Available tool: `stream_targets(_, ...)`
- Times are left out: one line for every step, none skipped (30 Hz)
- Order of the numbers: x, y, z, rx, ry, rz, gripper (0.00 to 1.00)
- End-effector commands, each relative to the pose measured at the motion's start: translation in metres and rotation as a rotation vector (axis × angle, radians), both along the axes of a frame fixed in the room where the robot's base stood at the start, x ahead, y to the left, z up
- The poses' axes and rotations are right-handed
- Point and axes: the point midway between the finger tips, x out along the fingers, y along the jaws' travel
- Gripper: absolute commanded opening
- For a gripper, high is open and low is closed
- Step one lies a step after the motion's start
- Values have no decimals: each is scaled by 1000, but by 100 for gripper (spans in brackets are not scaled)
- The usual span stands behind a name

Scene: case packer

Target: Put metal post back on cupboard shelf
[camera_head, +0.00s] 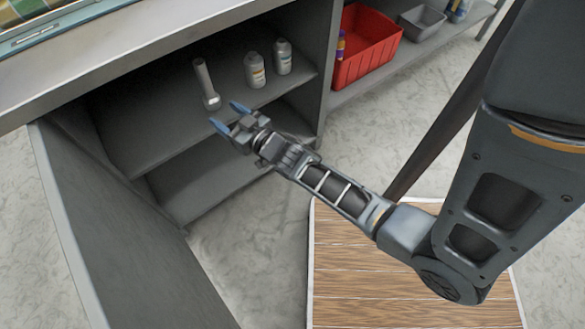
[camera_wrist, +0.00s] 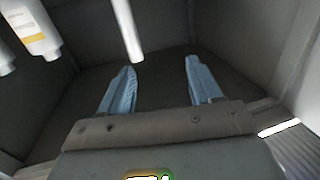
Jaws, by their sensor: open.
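The metal post (camera_head: 203,78) is a slim, light grey rod with a wider foot. It appears to stand upright on the cupboard shelf (camera_head: 150,125), left of two bottles. In the wrist view the post (camera_wrist: 127,30) shows at the top, its upper part cut off by the frame edge. My gripper (camera_head: 230,117) has blue fingers and is open and empty at the front of the shelf, close to the post's foot. In the wrist view the open fingers (camera_wrist: 160,66) are spread apart with nothing between them, and the post is beyond the left finger.
Two white bottles, one nearer (camera_head: 255,70) and one farther (camera_head: 283,57), stand right of the post. A lower shelf (camera_head: 215,160) looks empty. An open cupboard door (camera_head: 110,230) is at left. A red bin (camera_head: 365,45) and a grey bin (camera_head: 422,22) sit at right.

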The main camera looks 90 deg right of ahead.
Motion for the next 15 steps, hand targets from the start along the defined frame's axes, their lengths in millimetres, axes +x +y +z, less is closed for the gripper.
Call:
stream_targets(-10,33,1,8,18,47,64)
stream_targets(-16,49,4,11,26,71,64)
stream_targets(-24,70,9,14,36,104,64)
stream_targets(-31,85,13,18,44,128,64)
stream_targets(-37,100,17,20,54,152,64)
stream_targets(-46,119,24,25,63,185,64)
stream_targets(-54,132,29,28,71,210,64)
stream_targets(-61,145,35,31,79,234,64)
stream_targets(-71,161,43,35,89,267,64)
stream_targets(-80,172,50,38,98,291,64)
stream_targets(-88,183,57,41,107,314,64)
stream_targets(-98,196,67,47,118,347,64)
stream_targets(-106,206,76,50,126,371,64)
stream_targets(-114,215,84,54,135,396,64)
stream_targets(-125,226,95,59,146,428,64)
